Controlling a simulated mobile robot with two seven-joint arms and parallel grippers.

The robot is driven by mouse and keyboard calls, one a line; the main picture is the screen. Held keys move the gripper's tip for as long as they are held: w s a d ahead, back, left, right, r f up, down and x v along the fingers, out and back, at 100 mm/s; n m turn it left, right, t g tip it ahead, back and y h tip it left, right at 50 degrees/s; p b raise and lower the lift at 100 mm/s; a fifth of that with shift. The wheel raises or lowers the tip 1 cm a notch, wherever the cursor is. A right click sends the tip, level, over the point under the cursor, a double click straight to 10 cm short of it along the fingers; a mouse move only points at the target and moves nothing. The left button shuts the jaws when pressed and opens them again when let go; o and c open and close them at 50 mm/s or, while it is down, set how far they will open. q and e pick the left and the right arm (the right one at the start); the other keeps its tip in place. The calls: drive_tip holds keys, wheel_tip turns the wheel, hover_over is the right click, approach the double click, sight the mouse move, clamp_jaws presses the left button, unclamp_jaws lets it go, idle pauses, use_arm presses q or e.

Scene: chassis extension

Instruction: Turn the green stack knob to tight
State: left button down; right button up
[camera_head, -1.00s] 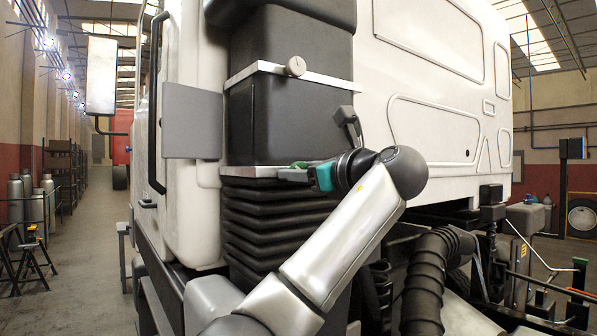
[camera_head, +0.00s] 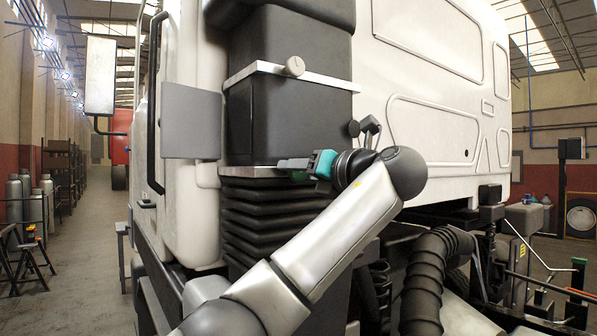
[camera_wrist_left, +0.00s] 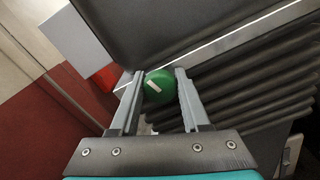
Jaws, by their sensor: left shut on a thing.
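The green knob (camera_wrist_left: 156,90) shows in the left wrist view as a round green face with a pale, slanted marker bar. It sits between the two grey fingers of my left gripper (camera_wrist_left: 159,74), which is shut on it. In the head view my left gripper (camera_head: 283,164) reaches in at the metal strip below the dark stack housing (camera_head: 270,120). No tight mark is readable. My right gripper is not in view.
A pale round knob (camera_head: 295,67) sits on an upper metal strip. Black ribbed bellows (camera_head: 250,215) lie just below the gripper. The white cab panel (camera_head: 440,120) stands to the right, with a dark round knob (camera_head: 353,128) near it. A ribbed hose (camera_head: 425,280) rises lower right.

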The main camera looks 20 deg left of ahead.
use_arm(q)
drive_tip(key=shift+f, duration=0.15)
idle(0.3)
drive_tip(key=c, duration=0.8)
unclamp_jaws()
drive_tip(key=o, duration=0.4)
drive_tip(key=shift+b+v, duration=3.25)
drive_tip(key=shift+v, duration=4.45)
